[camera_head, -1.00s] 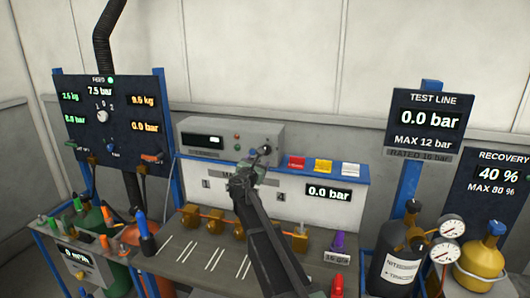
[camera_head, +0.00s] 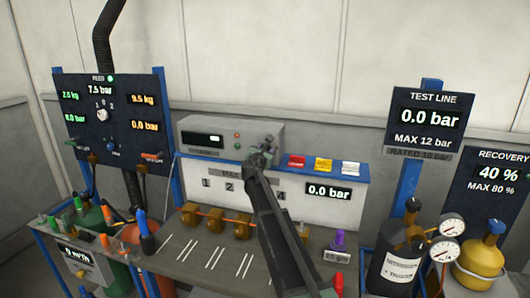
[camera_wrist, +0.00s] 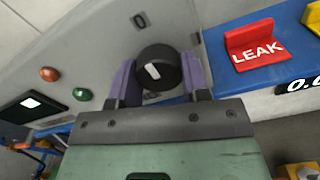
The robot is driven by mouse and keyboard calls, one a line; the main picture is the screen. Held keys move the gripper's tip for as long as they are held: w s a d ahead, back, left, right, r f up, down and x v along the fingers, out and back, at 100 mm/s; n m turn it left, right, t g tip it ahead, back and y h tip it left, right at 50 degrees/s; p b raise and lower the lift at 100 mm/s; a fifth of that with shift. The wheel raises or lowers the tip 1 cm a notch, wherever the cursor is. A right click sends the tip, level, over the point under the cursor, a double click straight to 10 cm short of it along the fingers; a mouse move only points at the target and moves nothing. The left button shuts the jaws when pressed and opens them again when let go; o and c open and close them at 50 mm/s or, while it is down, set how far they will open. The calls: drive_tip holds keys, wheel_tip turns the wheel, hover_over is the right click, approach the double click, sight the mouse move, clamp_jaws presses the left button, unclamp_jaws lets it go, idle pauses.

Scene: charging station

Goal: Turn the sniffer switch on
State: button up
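The sniffer switch looks to be a round black knob (camera_wrist: 158,68) with a white pointer mark, on the sloping front of a grey instrument box (camera_head: 255,134). An "O" mark shows on the panel above the knob in the wrist view. My gripper (camera_head: 264,154) is at the right part of the box front. In the wrist view, the two purple fingers of my gripper (camera_wrist: 160,83) stand on either side of the knob, very close to its edges. I cannot tell whether they press on it. In the head view my gripper hides the knob.
A red LEAK block (camera_wrist: 257,46) sits on the blue shelf (camera_wrist: 280,77) right of the box, with yellow and white blocks beyond. Red (camera_wrist: 49,74) and green (camera_wrist: 83,95) buttons and a lit display (camera_wrist: 28,104) are left of the knob. Brass valves (camera_head: 215,218) stand below.

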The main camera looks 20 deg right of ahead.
drive_tip(key=c, duration=0.4)
drive_tip(key=shift+m, duration=0.3)
drive_tip(key=m, duration=0.7)
drive_tip(key=shift+a+r+m, duration=0.1)
drive_tip(key=shift+m, duration=0.3)
drive_tip(key=m, duration=0.4)
drive_tip(key=shift+m, duration=0.3)
drive_tip(key=m, duration=0.4)
drive_tip(key=shift+r+m, duration=0.1)
drive_tip(key=shift+m, duration=0.3)
